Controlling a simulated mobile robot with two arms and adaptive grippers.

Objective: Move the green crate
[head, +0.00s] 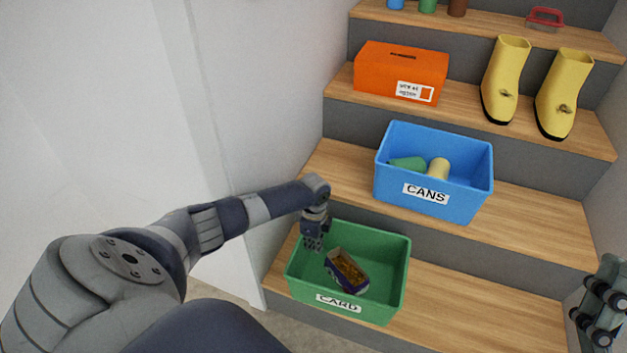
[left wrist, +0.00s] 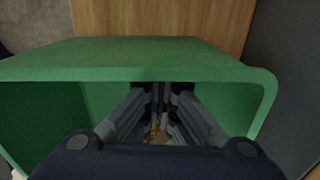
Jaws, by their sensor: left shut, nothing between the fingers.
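The green crate (head: 393,285), labelled CARD, stands on the lowest wooden step in view, near its left end. A small open box with brown contents (head: 346,270) lies tilted inside it. My left gripper (head: 313,243) points down at the crate's back left corner, with its fingers inside the crate's outline. In the left wrist view the crate's rim (left wrist: 130,73) spans the picture, and the gripper's shut fingers (left wrist: 158,120) show below it with nothing between them. Whether they touch the crate wall I cannot tell.
A blue crate labelled CANS (head: 458,198) stands one step up. An orange box (head: 385,70) and yellow boots (head: 505,82) are on the step above. A wall borders the left side; the lowest step is clear right of the green crate.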

